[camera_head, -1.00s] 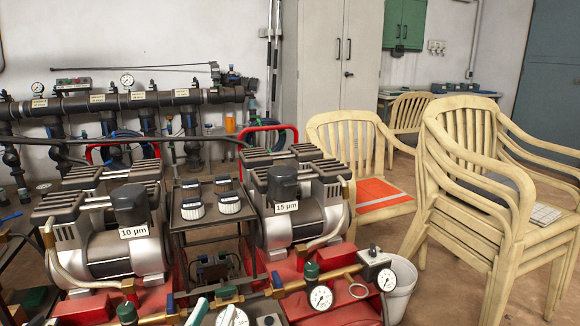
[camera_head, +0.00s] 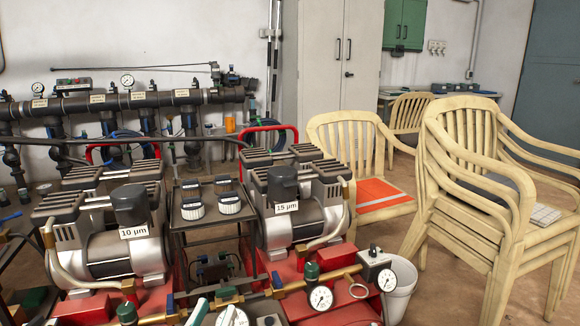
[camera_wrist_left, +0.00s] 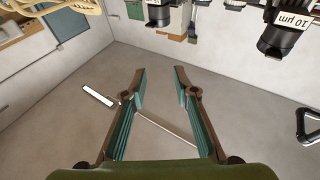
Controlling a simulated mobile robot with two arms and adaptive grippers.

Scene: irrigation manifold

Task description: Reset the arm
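My left gripper (camera_wrist_left: 160,70) shows in the left wrist view, with two brown fingers lined with ribbed teal pads. I cannot clearly make out either gripper in the head view. My right gripper does not show in either current view.
Two compressors, labelled 10 µm (camera_head: 133,232) and 15 µm (camera_head: 287,208), stand in front, with brass fittings and gauges (camera_head: 320,298) nearby. A grey bucket (camera_head: 401,290) and stacked cream chairs (camera_head: 470,222) are at right.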

